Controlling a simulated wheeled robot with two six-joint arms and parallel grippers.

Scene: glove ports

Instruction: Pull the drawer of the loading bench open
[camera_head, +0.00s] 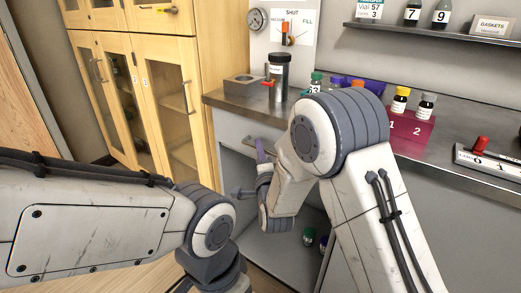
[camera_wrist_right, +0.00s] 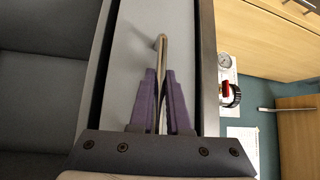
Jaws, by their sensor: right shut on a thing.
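The loading bench (camera_head: 455,190) stands ahead of me with a grey metal top. Its drawer (camera_head: 232,128) has a pale grey front under the top's left part and looks shut. The drawer front fills the middle of the right wrist view (camera_wrist_right: 135,35). A metal bar handle (camera_wrist_right: 161,48) runs across that front. My right gripper (camera_head: 262,152) is at the handle, its purple fingers (camera_wrist_right: 160,90) closed around the bar. My right arm hides part of the drawer front in the head view. My left arm reaches in at lower left; its fingers are out of frame.
Below the drawer is an open bay with small bottles (camera_head: 309,236). On top stand a dark-lidded canister (camera_head: 278,75), a grey block (camera_head: 244,85) and a maroon rack (camera_head: 412,135) with bottles. A wooden cabinet (camera_head: 160,90) stands left, with floor before it.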

